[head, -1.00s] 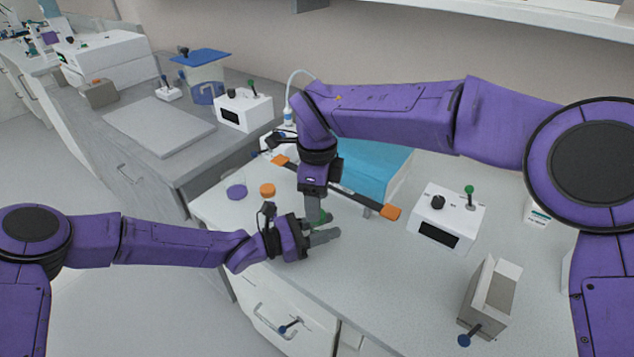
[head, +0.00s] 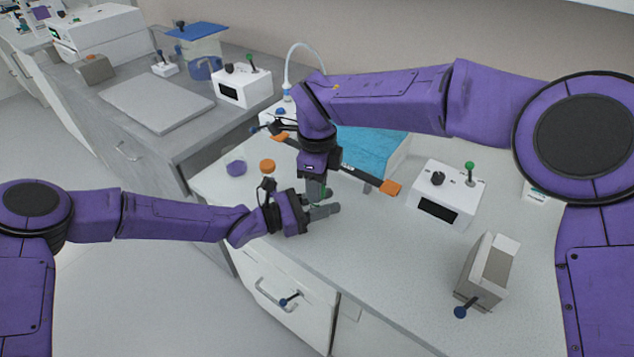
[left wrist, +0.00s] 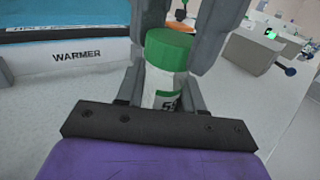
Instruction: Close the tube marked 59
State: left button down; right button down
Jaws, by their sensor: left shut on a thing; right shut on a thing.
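A tube (left wrist: 160,95) with a white label and a green cap (left wrist: 170,48) stands upright in the left wrist view. Only part of the label's marking shows, so I cannot read the whole number. My left gripper (head: 322,211) is shut on the tube body, with a finger on each side in the left wrist view. My right gripper (head: 317,190) points down from above and is shut on the green cap. The cap sits at the tube's top; I cannot tell how tightly. In the head view the grippers hide most of the tube.
A purple cap (head: 236,168) and an orange cap (head: 267,166) lie on the bench to the left. A bar with orange ends (head: 389,187) and a blue-topped warmer (head: 370,155) are behind the grippers. A white device (head: 447,194) stands right.

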jog(key=m, duration=0.7)
jog(key=shift+m, duration=0.3)
jog(key=m, duration=0.7)
jog(key=c, duration=0.7)
grip_release()
jog(key=shift+r, duration=2.25)
jog(key=shift+c, duration=0.4)
